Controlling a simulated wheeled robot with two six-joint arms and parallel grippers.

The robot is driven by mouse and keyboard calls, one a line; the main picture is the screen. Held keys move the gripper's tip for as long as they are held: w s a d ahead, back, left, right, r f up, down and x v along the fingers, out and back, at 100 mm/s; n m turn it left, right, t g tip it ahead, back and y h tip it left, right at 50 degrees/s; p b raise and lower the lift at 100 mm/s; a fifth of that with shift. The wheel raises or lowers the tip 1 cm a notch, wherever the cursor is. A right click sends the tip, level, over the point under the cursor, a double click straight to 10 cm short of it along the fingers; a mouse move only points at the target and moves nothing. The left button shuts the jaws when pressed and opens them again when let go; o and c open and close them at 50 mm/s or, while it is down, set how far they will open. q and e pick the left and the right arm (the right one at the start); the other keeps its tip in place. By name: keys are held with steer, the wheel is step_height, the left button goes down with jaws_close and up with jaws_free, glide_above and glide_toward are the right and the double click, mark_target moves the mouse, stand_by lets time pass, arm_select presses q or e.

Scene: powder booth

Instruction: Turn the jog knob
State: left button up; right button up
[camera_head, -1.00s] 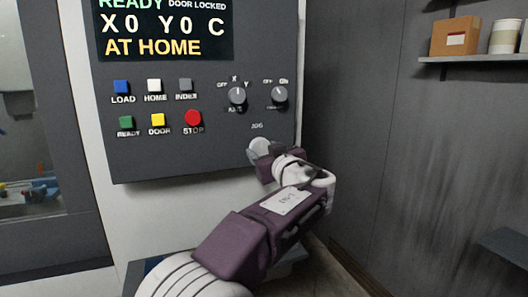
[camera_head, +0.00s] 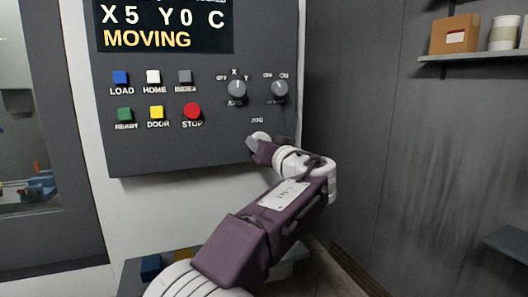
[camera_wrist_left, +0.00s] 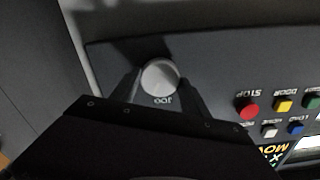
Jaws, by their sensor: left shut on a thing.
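The jog knob (camera_wrist_left: 160,77) is a round, light grey knob below the JOG label, seen upside down in the left wrist view. In the head view the knob (camera_head: 259,136) shows at the panel's lower right, partly hidden by my left gripper (camera_head: 262,146). In the left wrist view my left gripper (camera_wrist_left: 160,88) has a dark finger on each side of the knob and is shut on it. The display (camera_head: 163,27) reads X5, Y0 and MOVING. My right gripper is in neither view.
The dark panel (camera_head: 140,147) carries coloured buttons, including the red STOP button (camera_head: 192,111), left of my gripper. The axis dial (camera_head: 237,89) and another dial (camera_head: 280,88) sit above the knob. A shelf (camera_head: 480,57) holds a box at upper right.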

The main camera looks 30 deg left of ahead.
arm_select(q)
steer(key=m+p, duration=0.2)
steer(key=m, duration=1.7)
steer(key=shift+m, duration=0.3)
steer(key=shift+f, duration=0.1)
steer(key=o, duration=1.4)
steer(key=shift+p, duration=0.3)
steer(key=shift+c, duration=0.2)
steer(key=v, duration=0.9)
steer(key=shift+b, duration=0.45)
